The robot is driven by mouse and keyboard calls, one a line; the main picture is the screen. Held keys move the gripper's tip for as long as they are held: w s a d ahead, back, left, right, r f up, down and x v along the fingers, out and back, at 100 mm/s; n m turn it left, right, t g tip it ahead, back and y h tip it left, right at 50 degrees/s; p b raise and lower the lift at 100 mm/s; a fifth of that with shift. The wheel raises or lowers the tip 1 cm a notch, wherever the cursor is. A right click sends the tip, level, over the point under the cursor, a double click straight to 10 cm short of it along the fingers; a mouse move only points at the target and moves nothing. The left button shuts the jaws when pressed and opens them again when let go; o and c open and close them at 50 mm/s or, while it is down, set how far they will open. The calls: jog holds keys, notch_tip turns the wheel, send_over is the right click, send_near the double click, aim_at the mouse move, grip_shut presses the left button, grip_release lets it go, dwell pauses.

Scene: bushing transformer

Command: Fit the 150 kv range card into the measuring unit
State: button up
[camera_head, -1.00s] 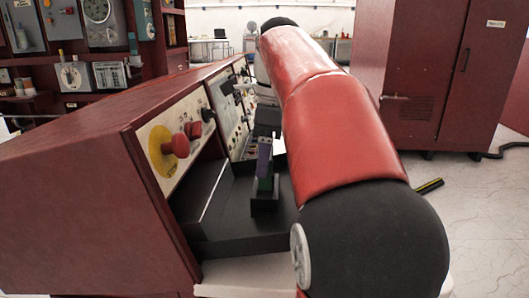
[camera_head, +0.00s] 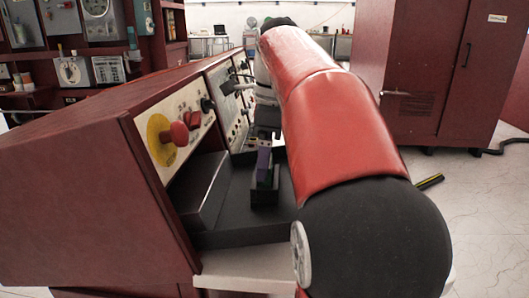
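The measuring unit appears to be the pale panel with dark knobs (camera_head: 238,113) set in the long red console. A small dark holder (camera_head: 264,191) stands on the black shelf in front of it. A purple card (camera_head: 263,160) with a green edge stands upright in or just above the holder. I cannot read any label, so I cannot tell which card is the 150 kv one. My gripper (camera_head: 266,132) seems to be the dark part just above and behind the cards. It is small and partly hidden by my red arm; its fingers are not clear, nor whether it touches a card.
The console's near panel carries a red knob on a yellow disc (camera_head: 164,141). A dark raised block (camera_head: 198,190) lies on the shelf's left side. A tall red cabinet (camera_head: 425,75) stands at the back right. Open floor lies right of my arm.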

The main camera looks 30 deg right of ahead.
jog(key=r+p, duration=0.1)
jog(key=r, duration=0.4)
jog(key=r+p, duration=0.1)
jog(key=r, duration=0.1)
jog(key=shift+s+d+r+p, duration=0.25)
jog(key=shift+d+r+p, duration=0.1)
jog(key=shift+d+r, duration=0.05)
dwell(0.4)
